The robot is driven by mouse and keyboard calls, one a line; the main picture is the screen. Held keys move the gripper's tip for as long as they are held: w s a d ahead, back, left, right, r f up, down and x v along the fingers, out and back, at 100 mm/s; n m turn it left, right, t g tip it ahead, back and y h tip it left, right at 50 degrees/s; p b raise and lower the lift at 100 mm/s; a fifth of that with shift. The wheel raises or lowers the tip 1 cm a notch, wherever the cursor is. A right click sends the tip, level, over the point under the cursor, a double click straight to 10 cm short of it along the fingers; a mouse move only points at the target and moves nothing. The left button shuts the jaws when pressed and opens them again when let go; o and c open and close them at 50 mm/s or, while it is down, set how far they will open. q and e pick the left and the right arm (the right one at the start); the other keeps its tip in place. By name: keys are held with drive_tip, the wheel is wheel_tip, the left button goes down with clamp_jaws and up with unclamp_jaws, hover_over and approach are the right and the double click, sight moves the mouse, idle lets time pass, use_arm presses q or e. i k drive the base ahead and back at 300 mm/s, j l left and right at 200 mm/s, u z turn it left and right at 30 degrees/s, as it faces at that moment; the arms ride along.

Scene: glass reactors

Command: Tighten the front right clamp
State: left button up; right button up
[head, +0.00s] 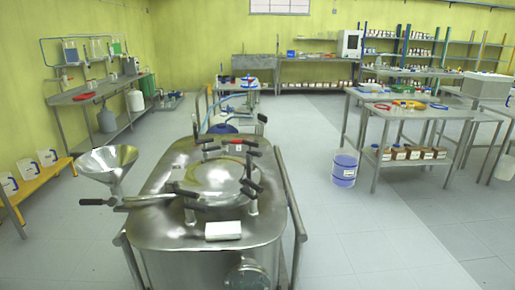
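A steel reactor (160,215) stands in the near middle of the head view. A round steel lid (217,178) lies on its top, ringed by several clamps with black handles. The front right clamp (251,204) is at the lid's near right edge, with black handle ends pointing up and to the left. Whether it is tight cannot be told at this size. A front left clamp (190,212) is at the near left edge. Neither of my grippers shows.
A steel funnel (107,160) and a pipe with a black handle (92,202) stick out on the reactor's left. A white box (223,230) lies on its front top. A blue bucket (344,170) stands on the floor to the right. The floor at front right is clear.

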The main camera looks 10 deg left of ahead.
sight(250, 144)
drive_tip(key=u, duration=0.2)
drive_tip(key=i+l+u, duration=0.65)
drive_tip(key=l+u, duration=0.15)
drive_tip(key=l, duration=0.25)
